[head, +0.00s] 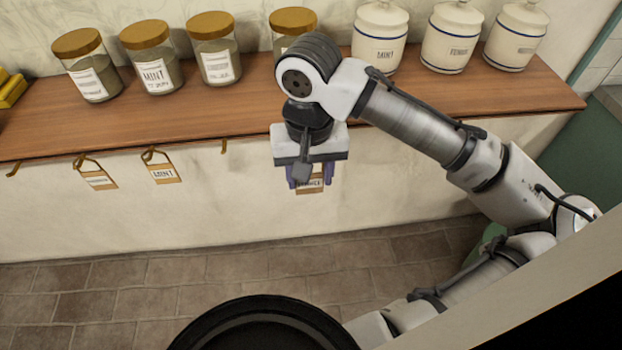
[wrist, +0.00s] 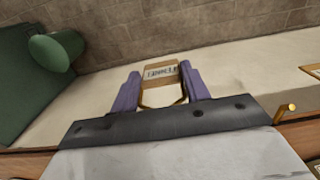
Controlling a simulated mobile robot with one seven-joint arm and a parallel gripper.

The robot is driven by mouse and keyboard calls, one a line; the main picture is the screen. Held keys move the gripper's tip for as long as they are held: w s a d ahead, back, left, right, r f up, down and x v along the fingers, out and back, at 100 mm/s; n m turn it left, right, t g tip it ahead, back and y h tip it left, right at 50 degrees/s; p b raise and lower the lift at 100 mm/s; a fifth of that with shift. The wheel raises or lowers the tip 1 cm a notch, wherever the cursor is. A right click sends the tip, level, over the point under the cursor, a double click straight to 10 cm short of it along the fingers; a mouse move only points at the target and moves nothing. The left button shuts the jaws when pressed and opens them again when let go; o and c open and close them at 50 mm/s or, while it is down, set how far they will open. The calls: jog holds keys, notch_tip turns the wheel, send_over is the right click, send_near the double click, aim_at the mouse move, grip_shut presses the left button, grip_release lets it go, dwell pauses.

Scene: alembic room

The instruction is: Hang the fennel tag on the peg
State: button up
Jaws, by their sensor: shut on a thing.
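My gripper (head: 311,178) is in front of the shelf's front edge, pointing down, with its purple fingers shut on a small tan tag (head: 309,187). The tag's printed word is partly covered and I cannot read it surely. In the wrist view the tag (wrist: 160,71) lies between my gripper's fingers (wrist: 161,88), its strap loop towards the palm. A bare brass peg (head: 224,146) is on the shelf's front edge, left of my gripper. A peg also shows at the right of the wrist view (wrist: 285,112), apart from the tag.
A mint tag (head: 164,174) and another tag (head: 97,180) hang farther left. Another bare peg (head: 13,169) is at the far left. Glass jars (head: 152,72) and white canisters (head: 451,39) stand on the wooden shelf (head: 190,117). The wall below is clear.

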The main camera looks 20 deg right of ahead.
jog(key=shift+w+d+f, duration=0.1)
jog(key=shift+w+d, duration=0.05)
jog(key=shift+w, duration=0.35)
jog(key=shift+w+d, duration=0.15)
jog(key=shift+w, duration=0.3)
jog(key=shift+w, duration=0.2)
jog(key=shift+w+d+f, duration=0.1)
jog(key=shift+w, duration=0.15)
jog(key=shift+w+d, duration=0.1)
jog(key=shift+w, duration=0.15)
dwell(0.5)
jog(key=shift+w+d+f+p, duration=0.15)
jog(key=shift+w+p, duration=0.1)
jog(key=shift+w, duration=0.3)
jog(key=shift+w+d+r+p, duration=0.1)
jog(key=shift+w+p, duration=0.1)
jog(key=shift+w, duration=0.35)
jog(key=shift+w, duration=0.1)
jog(key=shift+w+d+f, duration=0.1)
jog(key=shift+w+f, duration=0.05)
jog(key=shift+w+d+f, duration=0.1)
jog(key=shift+w+f, duration=0.15)
